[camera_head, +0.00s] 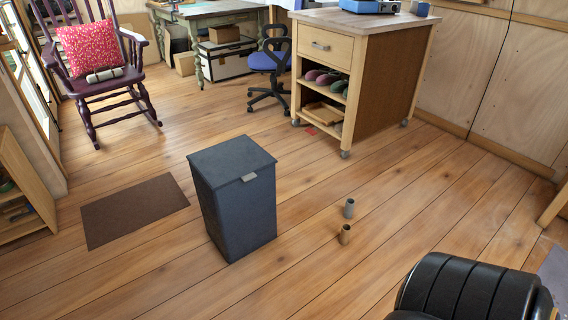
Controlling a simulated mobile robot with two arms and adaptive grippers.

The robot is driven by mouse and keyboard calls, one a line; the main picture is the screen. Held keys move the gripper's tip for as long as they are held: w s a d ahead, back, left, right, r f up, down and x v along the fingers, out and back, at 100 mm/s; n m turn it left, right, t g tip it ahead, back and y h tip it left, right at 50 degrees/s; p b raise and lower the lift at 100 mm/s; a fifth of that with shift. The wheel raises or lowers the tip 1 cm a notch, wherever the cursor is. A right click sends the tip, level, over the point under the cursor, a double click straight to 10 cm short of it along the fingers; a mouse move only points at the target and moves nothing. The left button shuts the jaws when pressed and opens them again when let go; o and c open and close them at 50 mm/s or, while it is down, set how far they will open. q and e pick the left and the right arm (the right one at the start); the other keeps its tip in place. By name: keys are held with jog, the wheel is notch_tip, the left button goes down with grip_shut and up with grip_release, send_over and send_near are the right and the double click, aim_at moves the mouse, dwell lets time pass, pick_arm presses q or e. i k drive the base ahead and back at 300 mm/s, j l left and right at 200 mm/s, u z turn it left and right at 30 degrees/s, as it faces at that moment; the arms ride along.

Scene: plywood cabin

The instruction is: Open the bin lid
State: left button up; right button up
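A dark grey-blue bin (243,214) stands upright on the wooden floor in the middle of the head view. Its flat lid (231,163) is down and closed. A small light grey tab (249,177) sticks out at the lid's front edge. The bin's rear sides are hidden. Neither of my grippers is in view.
A black padded object (468,290) fills the lower right corner. A wooden cart (378,95) stands behind.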

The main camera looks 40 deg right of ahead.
aim_at(219, 165)
jog(key=z, duration=1.1)
